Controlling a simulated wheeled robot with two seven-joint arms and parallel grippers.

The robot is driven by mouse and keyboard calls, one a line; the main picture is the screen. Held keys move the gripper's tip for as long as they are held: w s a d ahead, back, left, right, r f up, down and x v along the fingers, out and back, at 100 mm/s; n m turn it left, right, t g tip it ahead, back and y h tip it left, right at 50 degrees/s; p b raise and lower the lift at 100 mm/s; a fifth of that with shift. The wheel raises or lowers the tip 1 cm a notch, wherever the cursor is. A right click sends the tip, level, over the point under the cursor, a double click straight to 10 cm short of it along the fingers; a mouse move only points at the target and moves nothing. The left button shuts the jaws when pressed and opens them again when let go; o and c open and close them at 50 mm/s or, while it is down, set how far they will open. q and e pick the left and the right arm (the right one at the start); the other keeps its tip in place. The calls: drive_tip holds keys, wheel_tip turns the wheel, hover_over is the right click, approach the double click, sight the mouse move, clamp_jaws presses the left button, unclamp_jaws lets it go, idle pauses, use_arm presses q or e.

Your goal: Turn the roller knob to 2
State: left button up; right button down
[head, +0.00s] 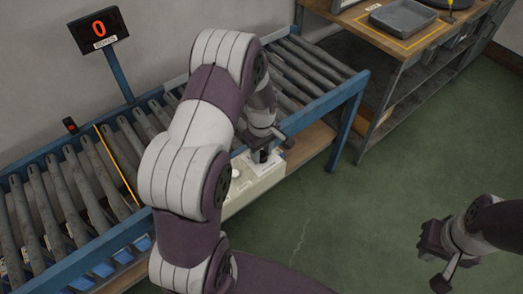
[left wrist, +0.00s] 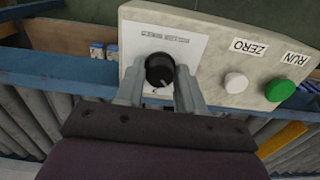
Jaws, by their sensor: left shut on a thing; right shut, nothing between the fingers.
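The black roller knob (left wrist: 160,70) sits on a white plate on the control panel (left wrist: 215,28) in the left wrist view. A light pointer mark shows on its lower right side; the printing on the plate is too small to read. My left gripper (left wrist: 160,88) is shut on the knob, one finger on each side. In the head view my left gripper (head: 264,148) is at the panel (head: 262,180) on the conveyor's front side, and my arm hides part of the panel. My right gripper (head: 437,262) is shut and empty over the floor at the lower right.
A white ZERO button (left wrist: 236,83) and a green RUN button (left wrist: 279,90) are beside the knob. The roller conveyor (head: 110,238) runs behind my left arm. A display (head: 99,30) reads 0. A workbench (head: 405,55) with a grey tray (head: 403,19) stands at the upper right.

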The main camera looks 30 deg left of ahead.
use_arm(q)
drive_tip(key=m+p, duration=0.2)
drive_tip(key=m, duration=0.1)
drive_tip(key=shift+r+m, duration=0.1)
drive_tip(key=shift+m, duration=0.3)
drive_tip(key=m+p, duration=0.1)
drive_tip(key=m, duration=0.3)
drive_tip(key=shift+m+p, duration=0.3)
drive_tip(key=shift+p, duration=0.1)
drive_tip(key=shift+m, duration=0.3)
drive_tip(key=o, duration=1)
